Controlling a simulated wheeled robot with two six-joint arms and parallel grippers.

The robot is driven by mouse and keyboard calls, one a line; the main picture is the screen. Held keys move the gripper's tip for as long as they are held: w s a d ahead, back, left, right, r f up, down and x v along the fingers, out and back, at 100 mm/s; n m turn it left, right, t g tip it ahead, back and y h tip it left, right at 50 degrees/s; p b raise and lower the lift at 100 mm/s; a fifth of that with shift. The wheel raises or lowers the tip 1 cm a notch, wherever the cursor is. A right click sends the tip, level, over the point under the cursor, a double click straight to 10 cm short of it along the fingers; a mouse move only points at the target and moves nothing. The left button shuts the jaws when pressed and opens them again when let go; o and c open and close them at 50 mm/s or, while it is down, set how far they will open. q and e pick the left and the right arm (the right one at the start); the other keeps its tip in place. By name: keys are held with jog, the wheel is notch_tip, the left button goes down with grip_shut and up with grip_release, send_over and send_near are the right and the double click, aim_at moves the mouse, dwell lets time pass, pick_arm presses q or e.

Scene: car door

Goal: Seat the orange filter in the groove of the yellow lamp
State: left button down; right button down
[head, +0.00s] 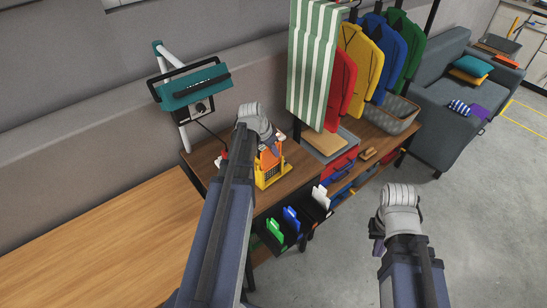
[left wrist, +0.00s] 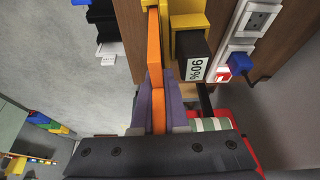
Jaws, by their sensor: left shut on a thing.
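The yellow lamp (head: 272,176) stands on the wooden cabinet top, below my left wrist in the head view. In the left wrist view its yellow body (left wrist: 188,20) carries a black block with a 90% label. The orange filter (left wrist: 154,55) is a thin strip, pinched between the purple fingers of my left gripper (left wrist: 157,85). Its far part runs alongside a yellow edge of the lamp; I cannot tell whether it sits in the groove. The filter also shows orange in the head view (head: 268,158). My right gripper (head: 378,240) hangs over open floor, its jaws mostly hidden.
A teal work light (head: 195,86) on a white stand is behind the cabinet. A power strip (left wrist: 243,30) with a blue plug lies beside the lamp. Hanging clothes (head: 360,55) and a grey basket (head: 393,115) are to the right. The wooden bench (head: 110,240) at left is clear.

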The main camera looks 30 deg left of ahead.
pick_arm(q)
jog(key=shift+f, duration=0.65)
jog(key=shift+s+r, duration=0.1)
jog(key=shift+r, duration=0.1)
pick_arm(e)
jog(key=shift+f, duration=0.5)
pick_arm(q)
jog(key=shift+f, duration=0.15)
pick_arm(e)
jog(key=shift+f, duration=0.15)
